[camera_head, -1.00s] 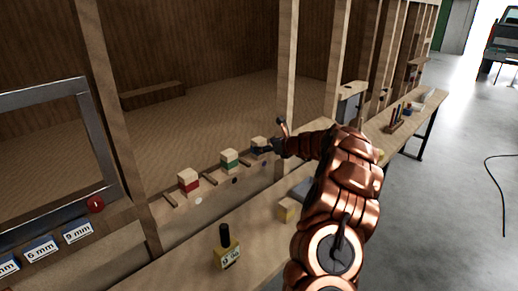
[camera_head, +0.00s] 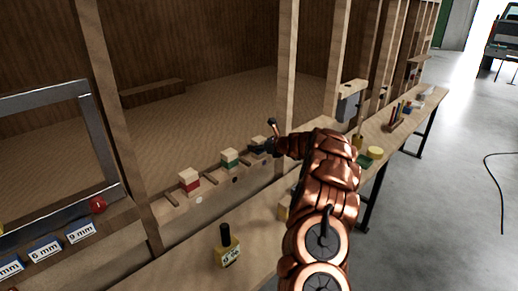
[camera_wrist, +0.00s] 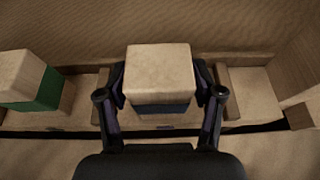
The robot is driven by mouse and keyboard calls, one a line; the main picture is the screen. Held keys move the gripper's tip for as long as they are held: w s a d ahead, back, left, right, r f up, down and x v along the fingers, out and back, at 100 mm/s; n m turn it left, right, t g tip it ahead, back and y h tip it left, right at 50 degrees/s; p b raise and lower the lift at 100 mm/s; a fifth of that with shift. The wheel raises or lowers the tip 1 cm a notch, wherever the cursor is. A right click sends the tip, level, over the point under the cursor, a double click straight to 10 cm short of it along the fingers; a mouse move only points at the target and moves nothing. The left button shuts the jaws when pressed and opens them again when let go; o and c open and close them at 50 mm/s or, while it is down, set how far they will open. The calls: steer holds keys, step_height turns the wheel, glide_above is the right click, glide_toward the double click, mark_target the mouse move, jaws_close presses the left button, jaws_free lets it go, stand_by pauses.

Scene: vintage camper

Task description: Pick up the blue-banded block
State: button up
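The blue-banded block (camera_head: 257,141) is pale wood with a dark blue band and stands in the far slot of a row on the wooden ledge. In the wrist view the block (camera_wrist: 160,72) sits upright in the middle, its band showing below the pale top. My gripper (camera_wrist: 160,88) has one finger on each side of it, with slight gaps visible near the band. The fingers look open around the block, which rests on the ledge. In the head view my gripper (camera_head: 269,146) is at the block's right side, partly hiding it.
A green-banded block (camera_head: 230,160) stands left of it, and a red-banded block (camera_head: 188,182) further left. Low wooden dividers separate the slots. A wooden post (camera_head: 287,80) rises close behind my gripper. A yellow bottle (camera_head: 227,248) stands on the front bench.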

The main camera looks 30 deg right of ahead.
steer(key=c, duration=0.9)
steer(key=shift+o, duration=0.2)
